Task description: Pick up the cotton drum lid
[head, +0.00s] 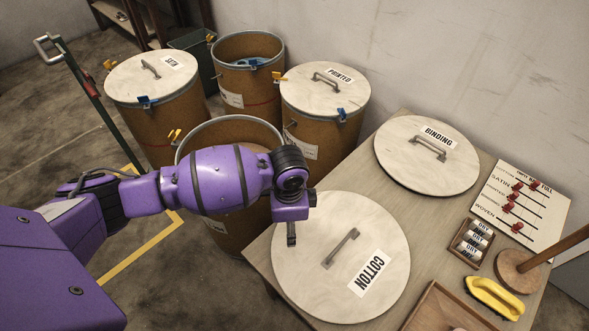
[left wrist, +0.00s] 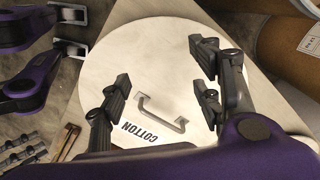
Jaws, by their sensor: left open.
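The cotton drum lid (head: 318,290) is a round pale disc with a metal bar handle (head: 341,248) and a COTTON label. It lies flat on the table (head: 262,262), at the table's near left end. My left gripper (head: 291,236) is over the lid's upper left part in the head view, left of the handle. In the left wrist view the lid (left wrist: 130,65) fills the middle, and the open fingers of my left gripper (left wrist: 163,82) stand on either side of the handle (left wrist: 160,115), empty. The gap between fingers and lid is hard to judge.
The BINDING lid (head: 400,165) lies farther back on the table. A slider board (head: 530,200), a small roll rack (head: 458,245), a yellow tool (head: 495,298), a wooden post (head: 520,275) and a tray (head: 425,310) are on the right. An open drum (head: 225,240) stands behind my left arm.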

